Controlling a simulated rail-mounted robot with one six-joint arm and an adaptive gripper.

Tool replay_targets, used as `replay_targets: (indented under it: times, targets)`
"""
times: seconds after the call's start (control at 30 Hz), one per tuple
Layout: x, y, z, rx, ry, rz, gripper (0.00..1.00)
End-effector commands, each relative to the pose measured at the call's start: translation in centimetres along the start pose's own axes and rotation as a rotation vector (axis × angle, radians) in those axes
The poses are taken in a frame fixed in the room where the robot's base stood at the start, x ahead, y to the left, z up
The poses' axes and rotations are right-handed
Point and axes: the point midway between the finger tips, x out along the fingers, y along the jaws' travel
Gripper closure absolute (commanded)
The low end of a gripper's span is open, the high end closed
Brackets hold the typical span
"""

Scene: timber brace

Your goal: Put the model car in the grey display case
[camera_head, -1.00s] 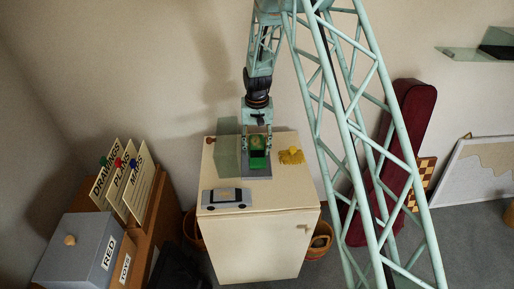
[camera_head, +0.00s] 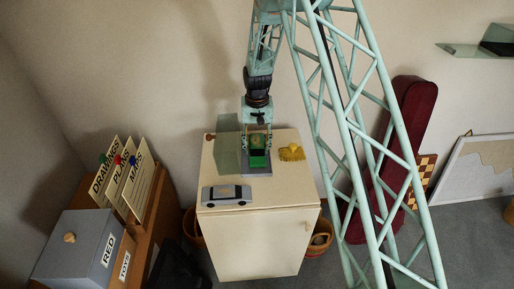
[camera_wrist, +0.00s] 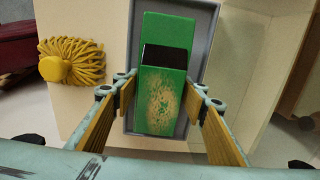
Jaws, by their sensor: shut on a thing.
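The green model car (camera_head: 257,158) has a dark windscreen and a worn brownish patch on its body, clear in the wrist view (camera_wrist: 165,60). My gripper (camera_head: 257,138) is above the cabinet with its fingers on either side of the car; they also flank it in the wrist view (camera_wrist: 162,95). It is shut on the car. The grey display case (camera_head: 257,172) is a shallow tray with a raised rim, showing around the car in the wrist view (camera_wrist: 204,22). The car is over the tray, within its outline at the sides. Whether it touches the tray floor is hidden.
The cream cabinet (camera_head: 260,225) carries a silver-grey car-shaped thing (camera_head: 226,195) at front left, a yellow tasselled thing (camera_head: 291,153) on the right, and a greenish see-through panel or box (camera_head: 226,156) left of the tray. Cabinet top is free at front right.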

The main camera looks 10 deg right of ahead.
Motion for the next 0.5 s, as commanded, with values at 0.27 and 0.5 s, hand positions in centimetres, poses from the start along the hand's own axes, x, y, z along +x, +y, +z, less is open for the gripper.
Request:
replay_targets:
  times: [0.27, 0.5]
  targets:
    - [0.26, 0.0, -0.02, 0.0, 0.0, 0.0, 0.76]
    - [0.48, -0.01, -0.02, 0.0, 0.0, 0.0, 0.76]
